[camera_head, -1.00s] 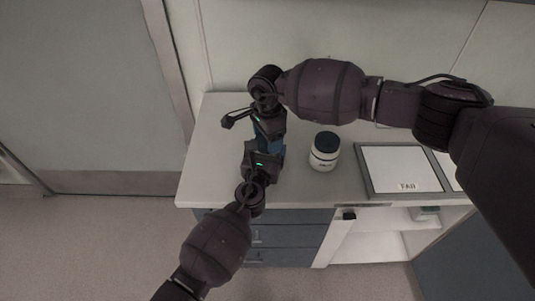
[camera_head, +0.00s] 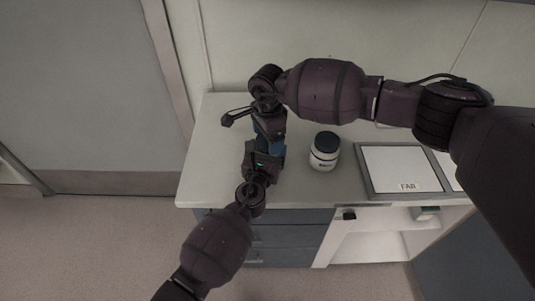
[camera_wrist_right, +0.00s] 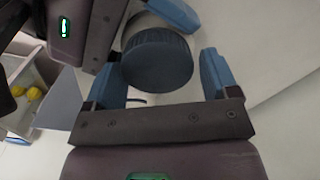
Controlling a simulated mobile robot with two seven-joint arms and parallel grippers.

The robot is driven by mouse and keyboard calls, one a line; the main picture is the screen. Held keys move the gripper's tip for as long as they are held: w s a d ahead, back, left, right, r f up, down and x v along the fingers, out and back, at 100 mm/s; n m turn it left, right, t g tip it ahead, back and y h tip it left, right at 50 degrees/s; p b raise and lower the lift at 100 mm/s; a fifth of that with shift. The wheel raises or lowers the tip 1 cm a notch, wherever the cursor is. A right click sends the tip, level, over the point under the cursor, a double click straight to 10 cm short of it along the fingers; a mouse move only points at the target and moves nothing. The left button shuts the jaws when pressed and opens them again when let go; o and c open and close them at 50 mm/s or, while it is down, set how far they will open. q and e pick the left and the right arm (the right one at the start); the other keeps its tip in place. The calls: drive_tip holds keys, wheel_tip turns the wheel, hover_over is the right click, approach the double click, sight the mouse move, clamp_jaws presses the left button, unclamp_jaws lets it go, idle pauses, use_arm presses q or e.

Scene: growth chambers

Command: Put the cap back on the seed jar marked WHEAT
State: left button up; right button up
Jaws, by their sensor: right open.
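In the right wrist view a dark round cap (camera_wrist_right: 157,62) sits between the blue fingers of my right gripper (camera_wrist_right: 160,74), which are open with gaps beside it. A pale jar (camera_wrist_right: 143,22) shows partly behind the cap, and the cap appears to sit on it. My left gripper (camera_head: 264,152) appears shut on this jar, with one blue finger along it. In the head view my right gripper (camera_head: 268,134) meets the left one above the counter's left part, and they hide the held jar and any label. Another white jar with a dark blue cap (camera_head: 326,142) stands upright to their right; its label is unreadable.
A framed white panel marked FAR (camera_head: 400,168) lies on the counter to the right. The pale counter (camera_head: 212,165) is clear at the left. Drawers (camera_head: 285,237) and an open shelf are below. Yellow round things (camera_wrist_right: 34,93) show at the left of the wrist view.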

drive_tip(key=shift+s+a, duration=0.1)
drive_tip(key=shift+s, duration=0.15)
drive_tip(key=shift+w+r, duration=0.1)
drive_tip(key=shift+r, duration=2.15)
drive_tip(key=shift+c, duration=0.3)
wheel_tip(320, 180, up, 2)
drive_tip(key=shift+w+n, duration=0.1)
drive_tip(key=shift+n, duration=0.8)
drive_tip(key=shift+r+n, duration=0.7)
drive_tip(key=shift+n, duration=0.1)
drive_tip(key=shift+f, duration=4)
